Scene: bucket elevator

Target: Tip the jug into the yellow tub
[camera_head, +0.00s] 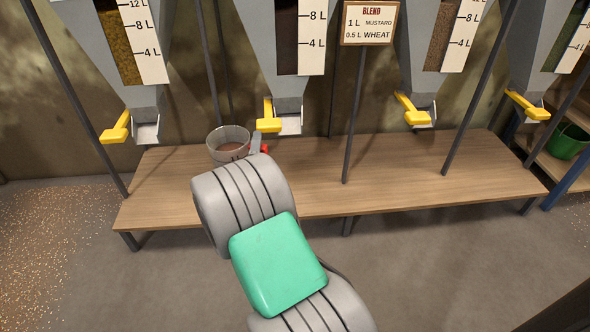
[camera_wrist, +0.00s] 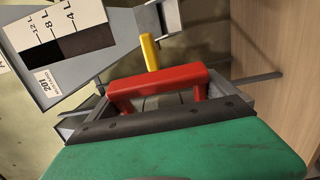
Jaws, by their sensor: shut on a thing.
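The jug (camera_head: 227,147) is a clear container with brown grain in its lower part. It stands upright on the wooden bench, left of the second hopper's spout. Its red handle (camera_wrist: 155,86) fills the middle of the wrist view. My gripper (camera_head: 257,145) is at the jug's right side, shut on the red handle; the arm partly hides it in the head view. The wrist view shows a grey finger on either side of the handle. No yellow tub is in view.
Several grey hoppers with scales and yellow levers (camera_head: 268,118) hang above the wooden bench (camera_head: 420,178). A sign (camera_head: 370,22) reads 1 L mustard, 0.5 L wheat. Dark posts rise at the bench. A green tub (camera_head: 568,141) stands on shelves at right. Grain lies on the left floor.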

